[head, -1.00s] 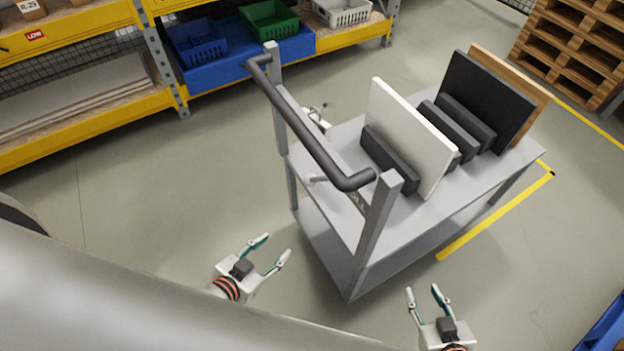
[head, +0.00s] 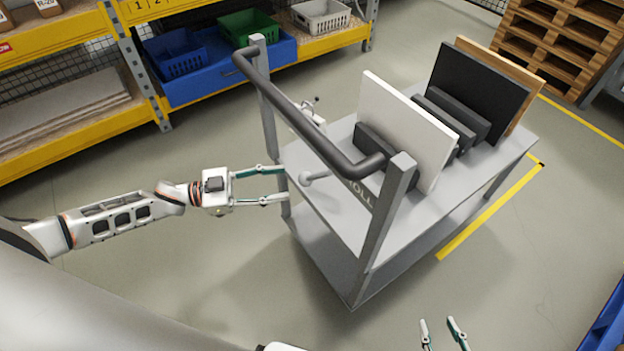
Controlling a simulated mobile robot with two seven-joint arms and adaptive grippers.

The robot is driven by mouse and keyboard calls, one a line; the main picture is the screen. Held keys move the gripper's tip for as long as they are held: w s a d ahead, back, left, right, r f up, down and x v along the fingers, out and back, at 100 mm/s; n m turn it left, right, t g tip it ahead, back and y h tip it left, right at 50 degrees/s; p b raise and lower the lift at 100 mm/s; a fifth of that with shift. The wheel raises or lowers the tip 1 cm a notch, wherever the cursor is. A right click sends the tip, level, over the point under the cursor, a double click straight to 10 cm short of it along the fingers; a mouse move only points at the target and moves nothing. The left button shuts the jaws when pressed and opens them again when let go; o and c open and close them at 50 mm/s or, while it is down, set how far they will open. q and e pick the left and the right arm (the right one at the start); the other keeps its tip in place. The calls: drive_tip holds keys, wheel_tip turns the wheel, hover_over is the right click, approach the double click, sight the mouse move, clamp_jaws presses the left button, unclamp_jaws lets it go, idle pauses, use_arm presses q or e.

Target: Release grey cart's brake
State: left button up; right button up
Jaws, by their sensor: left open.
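The grey cart (head: 330,240) stands in the middle of the head view, with a dark handle bar (head: 305,120) across two grey posts. A small grey lever with a round knob (head: 306,179) sticks out from the handle end, between the posts; it looks like the brake lever. My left gripper (head: 286,183) is open and points right. Its fingertips are just left of the knob, one above and one below its height, with nothing between them. My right gripper (head: 438,321) is at the bottom edge, fingers apart and empty, its palm out of frame.
White, black and brown panels (head: 408,125) stand on the cart's top between dark blocks. A small fitting (head: 310,108) sits near the far post. Yellow shelving (head: 150,105) with bins is at upper left; wooden pallets (head: 560,45) at upper right. Floor left of the cart is open.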

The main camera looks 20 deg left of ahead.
sight(306, 179)
use_arm(q)
drive_tip(key=x, duration=0.7)
drive_tip(key=shift+w+d+r, duration=0.1)
drive_tip(key=shift+w+d, duration=0.05)
drive_tip(key=shift+d, duration=0.1)
clamp_jaws()
